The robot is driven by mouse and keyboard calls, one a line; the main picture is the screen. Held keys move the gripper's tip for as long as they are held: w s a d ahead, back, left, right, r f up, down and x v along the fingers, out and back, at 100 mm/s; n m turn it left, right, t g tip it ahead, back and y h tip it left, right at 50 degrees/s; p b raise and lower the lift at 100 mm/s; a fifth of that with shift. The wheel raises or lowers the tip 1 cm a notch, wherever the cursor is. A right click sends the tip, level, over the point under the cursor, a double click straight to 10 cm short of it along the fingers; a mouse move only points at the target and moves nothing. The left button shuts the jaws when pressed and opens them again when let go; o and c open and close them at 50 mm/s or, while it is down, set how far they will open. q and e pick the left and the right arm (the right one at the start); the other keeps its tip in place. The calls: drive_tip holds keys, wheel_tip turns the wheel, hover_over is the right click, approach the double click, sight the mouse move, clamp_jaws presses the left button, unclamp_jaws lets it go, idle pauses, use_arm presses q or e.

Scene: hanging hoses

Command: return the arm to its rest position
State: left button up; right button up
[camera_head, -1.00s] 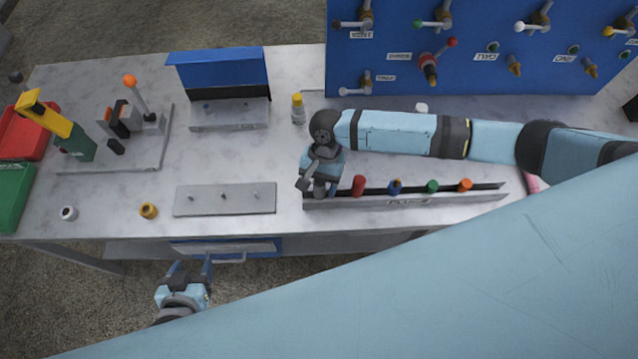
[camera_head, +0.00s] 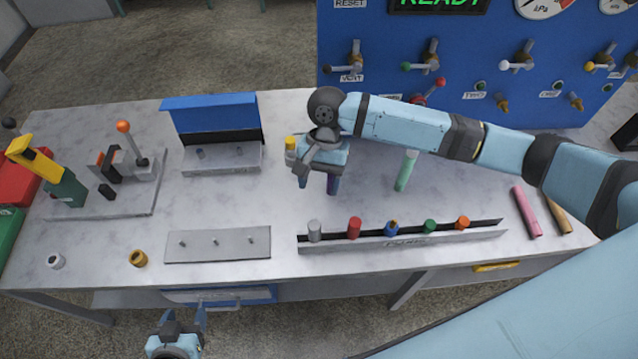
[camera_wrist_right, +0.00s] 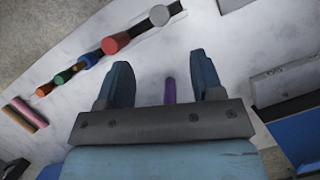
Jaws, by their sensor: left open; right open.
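My right arm reaches in from the right over the table (camera_head: 225,205). Its gripper (camera_head: 317,185) is open above the table, behind the slotted rack. In the right wrist view the right gripper (camera_wrist_right: 165,80) has its two blue fingers apart, with a purple piece (camera_wrist_right: 170,90) showing between them, beyond the fingers; nothing is gripped. The purple piece (camera_head: 333,185) shows partly below the gripper in the head view. My left gripper (camera_head: 184,318) is open and empty in front of the table's front edge.
The slotted rack (camera_head: 400,240) holds several coloured-capped pieces. A green tube (camera_head: 406,170), a pink tube (camera_head: 527,212) and a yellow-capped bottle (camera_head: 290,150) are around the right arm. A blue valve panel (camera_head: 460,100) stands behind. A grey pin plate (camera_head: 218,245) lies left of the rack.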

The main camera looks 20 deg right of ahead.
idle(0.3)
drive_tip(key=s+a+n, duration=0.1)
drive_tip(key=s+a, duration=0.1)
drive_tip(key=s+a+f+n+t+y, duration=0.1)
drive_tip(key=s+a+n, duration=0.1)
drive_tip(key=s+a+n+t+y, duration=0.1)
drive_tip(key=s+a+n+t, duration=0.15)
drive_tip(key=s, duration=0.25)
drive_tip(key=s+d+r+n+t+h, duration=0.1)
drive_tip(key=s+d+n+t+h, duration=0.1)
drive_tip(key=s+d, duration=0.55)
drive_tip(key=s+d+n+t+h, duration=0.15)
drive_tip(key=s+d, duration=0.25)
drive_tip(key=d, duration=0.6)
drive_tip(key=w+a+f+t, duration=0.2)
drive_tip(key=f, duration=0.2)
drive_tip(key=w+a+f+t+y, duration=0.1)
drive_tip(key=w+a+f+t, duration=0.1)
drive_tip(key=f, duration=0.3)
drive_tip(key=w+a+f+t+y, duration=0.1)
drive_tip(key=w+a+f+t, duration=0.1)
drive_tip(key=f+t, duration=0.1)
drive_tip(key=shift+w+f+n+t, duration=0.1)
drive_tip(key=shift+f+n+t, duration=0.3)
drive_tip(key=shift+f, duration=0.5)
